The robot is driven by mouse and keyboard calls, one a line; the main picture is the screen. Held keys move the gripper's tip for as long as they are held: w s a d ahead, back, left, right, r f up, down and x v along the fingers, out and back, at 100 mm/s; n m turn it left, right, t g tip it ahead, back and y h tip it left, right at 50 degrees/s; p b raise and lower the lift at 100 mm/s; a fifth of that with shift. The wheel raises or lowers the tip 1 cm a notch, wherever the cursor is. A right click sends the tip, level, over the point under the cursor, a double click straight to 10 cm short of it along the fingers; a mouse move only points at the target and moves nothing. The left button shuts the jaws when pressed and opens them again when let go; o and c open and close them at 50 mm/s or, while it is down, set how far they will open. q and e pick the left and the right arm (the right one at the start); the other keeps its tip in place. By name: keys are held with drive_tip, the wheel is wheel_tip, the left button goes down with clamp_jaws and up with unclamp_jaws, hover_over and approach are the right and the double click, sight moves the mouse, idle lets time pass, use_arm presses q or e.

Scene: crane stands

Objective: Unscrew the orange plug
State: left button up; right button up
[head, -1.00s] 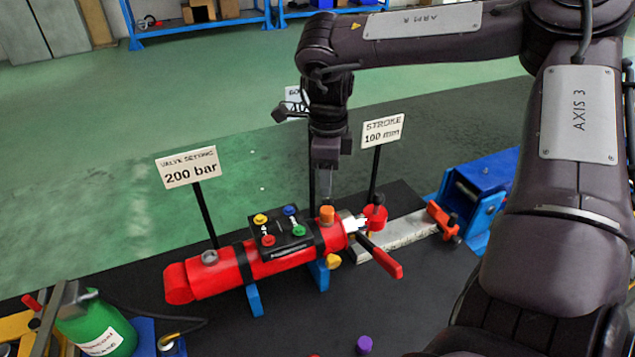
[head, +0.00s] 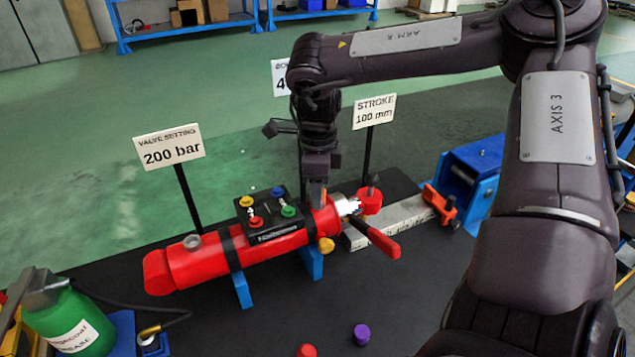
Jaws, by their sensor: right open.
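The red cylinder (head: 275,247) lies on blue supports, with a black valve block on its top. My left gripper is not in view.
A red-handled lever (head: 380,242) sticks out at the cylinder's right end. A purple cap (head: 362,334) and a red cap (head: 307,350) are on the dark mat in front. Sign posts stand behind. A green grease can (head: 68,322) is at the lower left.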

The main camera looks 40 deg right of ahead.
drive_tip(key=c, duration=0.9)
drive_tip(key=shift+r, duration=0.15)
drive_tip(key=shift+r+n+p, duration=0.25)
drive_tip(key=shift+n+p, duration=0.45)
drive_tip(key=shift+p, duration=0.05)
drive_tip(key=shift+n+p, duration=0.35)
drive_tip(key=shift+n, duration=0.35)
drive_tip(key=shift+f+n, duration=0.2)
drive_tip(key=shift+n, duration=1)
